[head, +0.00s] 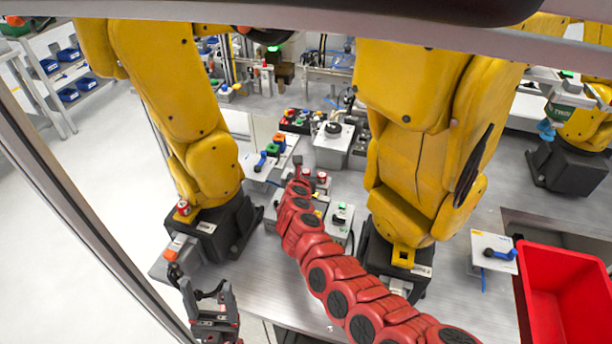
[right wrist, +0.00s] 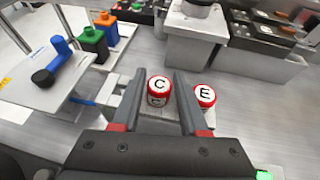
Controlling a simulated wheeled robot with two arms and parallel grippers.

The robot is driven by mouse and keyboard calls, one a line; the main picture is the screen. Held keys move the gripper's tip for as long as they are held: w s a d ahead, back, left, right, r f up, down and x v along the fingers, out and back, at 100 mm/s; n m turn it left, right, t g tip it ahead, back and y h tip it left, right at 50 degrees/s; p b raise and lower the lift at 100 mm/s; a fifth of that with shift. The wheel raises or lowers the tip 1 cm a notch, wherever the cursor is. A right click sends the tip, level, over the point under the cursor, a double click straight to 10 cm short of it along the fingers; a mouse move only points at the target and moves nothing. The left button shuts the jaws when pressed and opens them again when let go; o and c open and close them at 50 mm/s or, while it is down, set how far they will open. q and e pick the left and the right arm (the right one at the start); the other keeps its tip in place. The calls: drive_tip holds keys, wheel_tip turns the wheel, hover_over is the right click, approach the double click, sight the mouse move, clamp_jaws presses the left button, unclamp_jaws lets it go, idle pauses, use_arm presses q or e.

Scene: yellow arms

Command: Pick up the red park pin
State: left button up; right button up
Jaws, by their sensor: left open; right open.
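Two round red pieces with white tops stand close together in the right wrist view, one marked C (right wrist: 159,88) and one marked E (right wrist: 204,95). No label shows which red thing is the park pin. My right gripper (right wrist: 160,76) is open, with its fingers on either side of the C piece; contact cannot be told. E is just outside the right finger. In the head view, two small red pieces (head: 321,177) show near the end of my red right arm. My left gripper (head: 208,292) is open and empty at the lower left, near a small orange-red piece (head: 171,272).
Two yellow robot arms (head: 200,90) (head: 410,120) flank the work area. A red-and-white can-like piece (head: 183,208) sits on the left one's base. A red bin (head: 565,290) is at right. Green, orange and blue pieces (right wrist: 95,40) stand left of my right gripper.

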sight(306, 171)
clamp_jaws()
wheel_tip(306, 171, up, 10)
drive_tip(key=shift+b, duration=0.6)
